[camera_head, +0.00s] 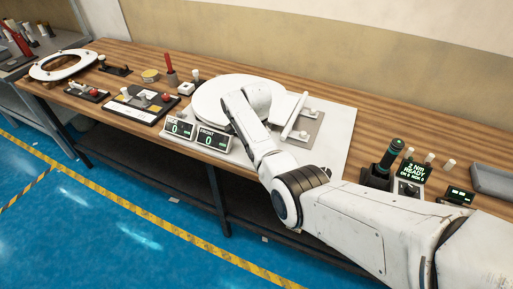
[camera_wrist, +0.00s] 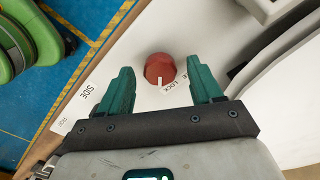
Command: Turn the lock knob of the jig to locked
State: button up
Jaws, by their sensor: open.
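The red round lock knob (camera_wrist: 159,66) sits on the white jig plate (camera_wrist: 128,48) in the wrist view, with a short white mark on its lower edge. A label reading "LOCK" lies at its lower right, partly covered by a finger. My gripper (camera_wrist: 160,70) is open, with one teal finger on each side of the knob and a gap on both sides. I cannot tell how far above the plate the fingertips are. In the head view the jig plate (camera_head: 338,137) lies on the bench with a round white lid on it, and my arm hides the knob.
Two displays reading 0, side (camera_head: 180,129) and front (camera_head: 213,137), stand at the jig's near edge. The white curved part (camera_wrist: 240,75) is close on the right in the wrist view.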

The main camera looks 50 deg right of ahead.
notch_tip(320, 180, up, 10)
jog(key=b, duration=0.1)
jog(key=shift+r, duration=0.15)
dwell(0.6)
